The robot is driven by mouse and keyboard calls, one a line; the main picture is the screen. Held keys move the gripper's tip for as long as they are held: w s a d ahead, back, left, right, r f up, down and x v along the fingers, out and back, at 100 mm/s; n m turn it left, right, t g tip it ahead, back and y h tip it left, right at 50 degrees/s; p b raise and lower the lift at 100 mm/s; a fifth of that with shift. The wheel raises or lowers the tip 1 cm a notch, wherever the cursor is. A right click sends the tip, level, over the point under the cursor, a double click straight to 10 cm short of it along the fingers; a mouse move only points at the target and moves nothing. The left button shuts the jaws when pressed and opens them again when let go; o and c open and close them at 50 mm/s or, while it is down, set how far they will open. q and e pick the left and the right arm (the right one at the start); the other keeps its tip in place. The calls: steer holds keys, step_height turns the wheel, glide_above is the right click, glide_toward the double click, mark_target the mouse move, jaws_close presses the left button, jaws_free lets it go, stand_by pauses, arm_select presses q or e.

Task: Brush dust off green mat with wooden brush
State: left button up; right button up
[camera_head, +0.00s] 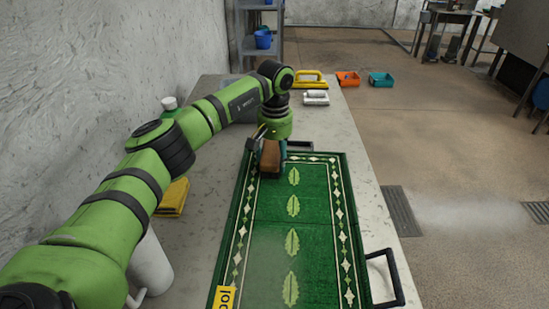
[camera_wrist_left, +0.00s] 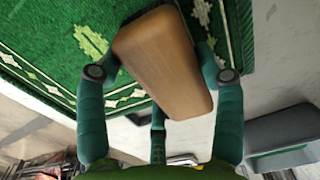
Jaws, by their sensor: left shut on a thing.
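The green mat (camera_head: 265,220) lies along the table, with white diamond borders and a row of pale leaf shapes. A hazy greyish patch shows on its near part. The wooden brush (camera_head: 270,157) is at the mat's far left corner, in my left gripper (camera_head: 272,145). In the left wrist view the brush's brown wooden back (camera_wrist_left: 163,60) sits between the green fingers, with the mat (camera_wrist_left: 60,45) beneath and beside it. The bristles are hidden, so I cannot tell whether they touch the mat. My right gripper is in neither view.
A black handle (camera_head: 392,277) juts out at the right.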

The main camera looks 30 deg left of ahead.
arm_select(q)
steer(key=shift+a, duration=0.15)
steer(key=r+p, duration=0.3)
steer(key=shift+w+a+r, duration=0.1)
steer(key=shift+w+r, duration=0.15)
steer(key=shift+s+r+p, duration=0.1)
steer(key=shift+r+p, duration=0.25)
steer(key=shift+r, duration=0.15)
steer(key=shift+f, duration=0.15)
stand_by(0.5)
